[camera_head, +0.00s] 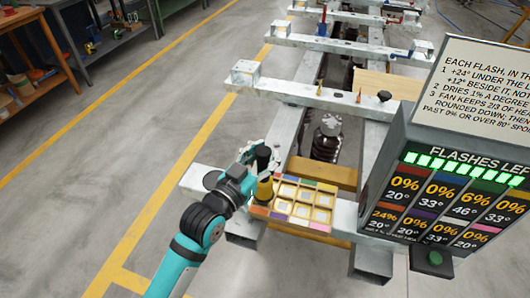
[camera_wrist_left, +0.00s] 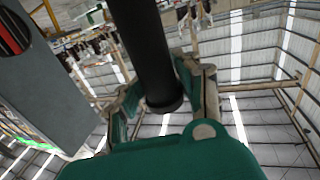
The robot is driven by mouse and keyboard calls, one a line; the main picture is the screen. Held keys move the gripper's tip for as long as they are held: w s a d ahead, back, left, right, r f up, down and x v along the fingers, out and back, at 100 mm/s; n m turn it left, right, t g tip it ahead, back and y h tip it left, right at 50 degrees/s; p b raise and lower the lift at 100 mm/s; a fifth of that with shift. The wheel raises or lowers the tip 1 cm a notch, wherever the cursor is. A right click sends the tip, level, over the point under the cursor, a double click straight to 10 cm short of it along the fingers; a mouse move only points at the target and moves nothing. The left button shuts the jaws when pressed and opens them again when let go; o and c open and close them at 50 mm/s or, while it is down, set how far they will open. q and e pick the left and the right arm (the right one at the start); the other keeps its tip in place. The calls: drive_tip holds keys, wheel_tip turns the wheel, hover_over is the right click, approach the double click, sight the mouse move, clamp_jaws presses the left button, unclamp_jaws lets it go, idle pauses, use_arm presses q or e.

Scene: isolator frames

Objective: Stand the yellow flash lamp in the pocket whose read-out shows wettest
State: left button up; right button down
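The yellow flash lamp (camera_head: 264,189) is upright, with a black upper part and a yellow lower part. It is at the left end of the pocket tray (camera_head: 318,226); I cannot tell whether its base is in a pocket or above one. My left gripper (camera_head: 262,165) is around the lamp's black part. In the left wrist view the black cylinder (camera_wrist_left: 155,50) lies between the fingers. The tray has several pale pockets with coloured strips. On the read-out panel (camera_head: 440,205), 24% at 20° is the highest clear value, lower left under an orange-red strip; some lower-row figures are hidden or unclear.
A rule sign (camera_head: 480,85) stands above the panel, and a green button (camera_head: 435,258) sits below it. Workbenches (camera_head: 95,45) stand at the far left. The floor on the left is open.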

use_arm(q)
drive_tip(key=o, duration=0.5)
drive_tip(key=shift+r, duration=0.2)
drive_tip(key=b+v, duration=0.1)
drive_tip(key=v, duration=1.1)
drive_tip(key=shift+f, duration=0.15)
